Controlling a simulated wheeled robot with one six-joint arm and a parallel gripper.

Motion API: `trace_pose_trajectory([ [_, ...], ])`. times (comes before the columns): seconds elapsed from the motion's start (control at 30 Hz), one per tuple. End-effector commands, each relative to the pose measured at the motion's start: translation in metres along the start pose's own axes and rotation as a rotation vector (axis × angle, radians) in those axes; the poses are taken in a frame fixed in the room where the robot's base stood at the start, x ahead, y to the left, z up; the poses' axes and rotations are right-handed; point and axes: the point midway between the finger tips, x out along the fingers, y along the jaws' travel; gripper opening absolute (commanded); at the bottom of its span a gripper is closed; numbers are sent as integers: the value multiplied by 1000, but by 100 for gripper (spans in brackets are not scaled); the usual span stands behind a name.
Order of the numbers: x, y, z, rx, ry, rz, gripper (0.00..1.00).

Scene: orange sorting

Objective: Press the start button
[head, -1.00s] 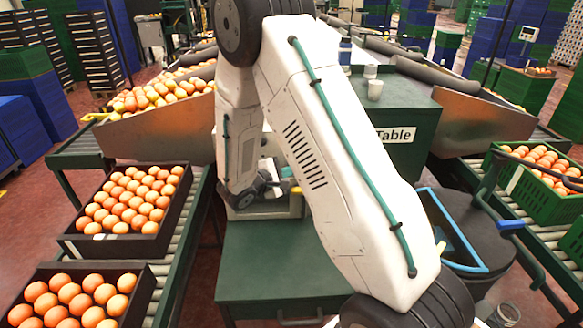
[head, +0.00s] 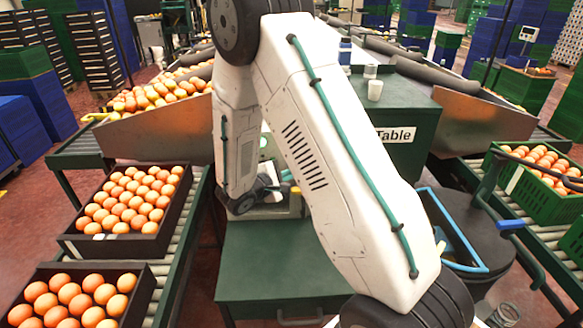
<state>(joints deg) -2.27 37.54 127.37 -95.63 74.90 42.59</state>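A small round green button (head: 263,142) shows on a pale panel in the narrow gap between my arm's two links, in front of the dark green cabinet. Its label cannot be read, so I cannot tell for sure that it is the start button. My gripper (head: 272,180) is low in the same gap, below the green button, and mostly hidden behind my white forearm. Its fingertips are not clear, so I cannot tell whether it is open or shut, or whether it touches anything. A pale box (head: 291,206) stands just beside it on the green table.
The green table (head: 275,262) has a clear front top. Black crates of oranges (head: 168,228) sit on the left roller conveyor (head: 190,222). A green crate (head: 518,187) with oranges stands at right. A white cup (head: 375,90) is on the cabinet marked "Table" (head: 420,118).

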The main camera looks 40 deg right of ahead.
Motion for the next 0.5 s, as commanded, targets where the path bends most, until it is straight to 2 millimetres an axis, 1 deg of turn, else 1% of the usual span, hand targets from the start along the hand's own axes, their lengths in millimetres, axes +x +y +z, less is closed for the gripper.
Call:
trace_pose_trajectory([
  [0.27,-1,0,0,0,0,0,0],
  [0.5,-15,-10,11,0,0,0,0],
])
